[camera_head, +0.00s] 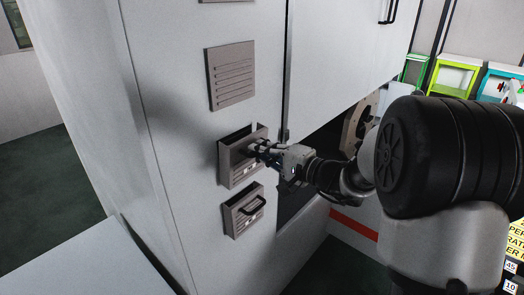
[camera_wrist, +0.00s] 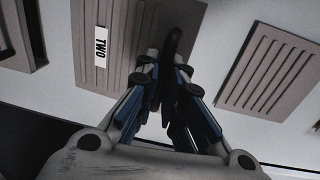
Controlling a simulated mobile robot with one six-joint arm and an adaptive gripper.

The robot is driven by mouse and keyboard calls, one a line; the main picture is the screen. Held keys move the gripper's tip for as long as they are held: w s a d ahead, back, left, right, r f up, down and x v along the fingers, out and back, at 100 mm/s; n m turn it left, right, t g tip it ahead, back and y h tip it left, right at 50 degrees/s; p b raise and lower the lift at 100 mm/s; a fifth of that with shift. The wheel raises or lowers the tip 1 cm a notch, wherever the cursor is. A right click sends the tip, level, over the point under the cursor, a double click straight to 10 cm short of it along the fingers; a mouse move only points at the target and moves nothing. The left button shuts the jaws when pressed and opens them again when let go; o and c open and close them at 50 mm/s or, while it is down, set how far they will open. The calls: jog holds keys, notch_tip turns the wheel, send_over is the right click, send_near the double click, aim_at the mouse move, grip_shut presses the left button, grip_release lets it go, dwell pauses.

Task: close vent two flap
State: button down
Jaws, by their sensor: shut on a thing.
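The vent two flap (camera_head: 234,167) is a grey-brown slatted panel on the white cabinet front, in the middle of a column of vents. It stands tilted out at its top, with a dark gap above it. In the wrist view the flap (camera_wrist: 128,35) carries a white label (camera_wrist: 101,46) reading "TWO". My gripper (camera_head: 257,150) is at the flap's front, shut on its black handle (camera_wrist: 172,45). The fingers hide part of the handle and of the flap.
A louvred panel (camera_head: 232,75) above lies flush. A lower flap (camera_head: 243,212) with a black handle also leans out. A dark opening (camera_head: 322,145) lies right of the vents. Green and blue frames (camera_head: 455,76) stand far right. The floor (camera_head: 50,190) at left is clear.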

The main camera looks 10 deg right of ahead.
jog(key=shift+r, duration=0.1)
jog(key=shift+w+a+r+p, duration=0.2)
jog(key=shift+r+p, duration=0.05)
jog(key=shift+p, duration=0.1)
jog(key=shift+w+a+r+g+h+p, duration=0.2)
jog(key=shift+w+a+g+h+p, duration=0.1)
jog(key=shift+w+g+h+p, duration=0.15)
jog(key=shift+f, duration=0.15)
jog(key=c, duration=1.7)
grip_release()
jog(key=v, duration=1.2)
jog(key=shift+d, duration=0.15)
